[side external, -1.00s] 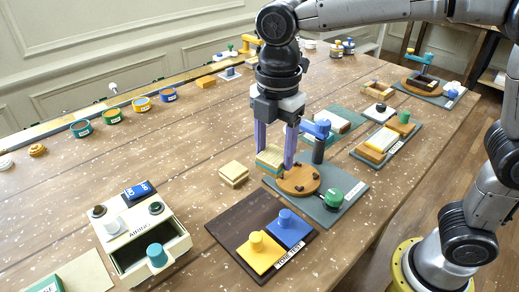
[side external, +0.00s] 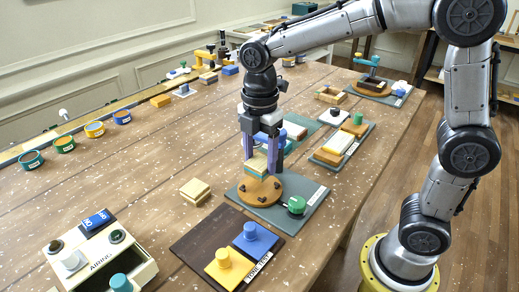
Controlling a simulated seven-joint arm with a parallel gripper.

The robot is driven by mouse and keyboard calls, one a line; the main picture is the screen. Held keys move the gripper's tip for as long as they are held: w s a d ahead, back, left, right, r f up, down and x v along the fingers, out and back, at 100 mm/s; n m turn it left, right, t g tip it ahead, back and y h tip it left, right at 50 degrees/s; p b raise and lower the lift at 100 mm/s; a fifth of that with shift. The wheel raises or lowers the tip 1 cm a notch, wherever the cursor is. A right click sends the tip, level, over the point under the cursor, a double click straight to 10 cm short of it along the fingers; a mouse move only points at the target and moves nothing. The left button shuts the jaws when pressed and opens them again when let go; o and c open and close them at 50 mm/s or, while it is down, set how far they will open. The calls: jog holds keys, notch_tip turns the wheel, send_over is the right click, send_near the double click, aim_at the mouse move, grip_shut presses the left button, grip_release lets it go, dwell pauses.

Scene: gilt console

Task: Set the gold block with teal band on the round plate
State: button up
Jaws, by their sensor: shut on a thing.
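The gold block with teal band (side external: 257,163) is between the purple fingers of my gripper (side external: 262,160), which is shut on it. The block is over the plate's back part in the side external view. I cannot tell whether the block touches the plate. My gripper points straight down, and its right finger hides part of the block.
A green knob (side external: 297,204) stands right of the plate. A similar pale gold block (side external: 195,191) lies to the left. A dark board (side external: 200,236) with yellow and blue pieces is in front. Bare wood lies further left.

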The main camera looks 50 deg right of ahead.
jog(key=shift+f, duration=2.2)
jog(key=shift+f, duration=0.2)
jog(key=o, duration=1.4)
jog(key=shift+o, duration=0.2)
notch_tip(320, 180, up, 12)
jog(key=shift+r, duration=0.95)
